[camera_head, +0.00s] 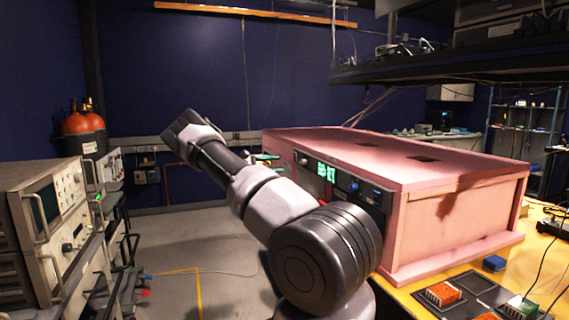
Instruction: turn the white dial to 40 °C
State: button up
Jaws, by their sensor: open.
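The pink foam enclosure (455,215) stands on the yellow bench with a dark control panel on its left-facing side. A small pale round dial (302,159) sits at the panel's far upper end, left of a lit green display (326,171). The dial's marks and setting are too small to read. My gripper (266,158) shows only in part beyond my arm, as green-tipped fingers just left of the dial. It is open and appears empty. I cannot tell its exact distance from the dial. My arm hides the lower part of the panel.
A blue knob (354,187) is nearer on the same panel. Small parts lie on the yellow bench (405,296) at right.

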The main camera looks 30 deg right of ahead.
aim_at(304, 162)
jog(key=x, duration=1)
jog(key=shift+d, duration=0.25)
jog(key=shift+w, duration=0.15)
grip_shut()
